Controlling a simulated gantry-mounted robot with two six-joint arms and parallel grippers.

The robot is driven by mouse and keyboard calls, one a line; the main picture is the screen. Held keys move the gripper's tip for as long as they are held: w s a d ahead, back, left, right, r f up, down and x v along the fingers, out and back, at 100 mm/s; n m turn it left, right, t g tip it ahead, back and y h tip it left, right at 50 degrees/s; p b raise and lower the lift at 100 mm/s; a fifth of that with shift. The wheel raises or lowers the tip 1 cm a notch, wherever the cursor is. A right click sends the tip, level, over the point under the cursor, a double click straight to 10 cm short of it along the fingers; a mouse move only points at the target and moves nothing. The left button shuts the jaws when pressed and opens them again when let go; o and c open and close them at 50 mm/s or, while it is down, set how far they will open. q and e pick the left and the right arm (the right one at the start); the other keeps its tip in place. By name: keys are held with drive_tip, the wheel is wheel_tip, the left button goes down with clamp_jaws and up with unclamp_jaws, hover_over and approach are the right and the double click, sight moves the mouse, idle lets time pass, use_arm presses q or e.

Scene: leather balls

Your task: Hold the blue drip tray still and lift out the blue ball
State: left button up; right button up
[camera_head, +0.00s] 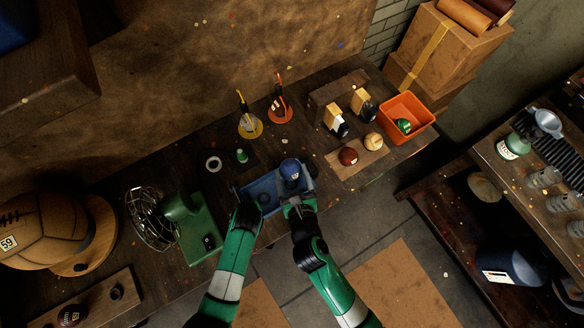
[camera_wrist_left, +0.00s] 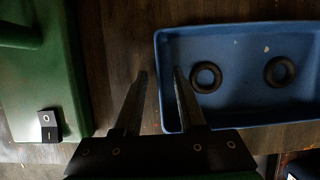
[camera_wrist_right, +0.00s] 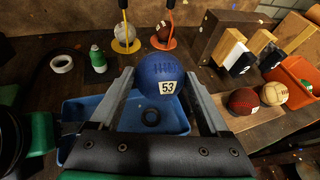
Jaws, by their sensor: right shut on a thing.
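The blue ball (camera_head: 290,168), marked 53 in the right wrist view (camera_wrist_right: 158,70), is held between the fingers of my right gripper (camera_head: 291,176). It appears raised above the black ring seats of the tray. The blue drip tray (camera_head: 262,187) lies on the bench near its front edge. In the left wrist view the tray (camera_wrist_left: 235,105) shows two empty black rings (camera_wrist_left: 206,77) on its floor. My left gripper (camera_wrist_left: 160,72) is at the tray's left end, its fingers apart on either side of the end wall. Contact with the wall cannot be told.
A green-based fan (camera_head: 200,228) stands left of the tray. A white ring (camera_head: 213,163) and green bottle (camera_head: 242,156) are behind it. Red and cream balls on a wooden board (camera_head: 360,163) and an orange bin (camera_head: 425,117) are to the right.

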use_arm(q)
drive_tip(key=v, duration=1.2)
drive_tip(key=shift+s, duration=0.1)
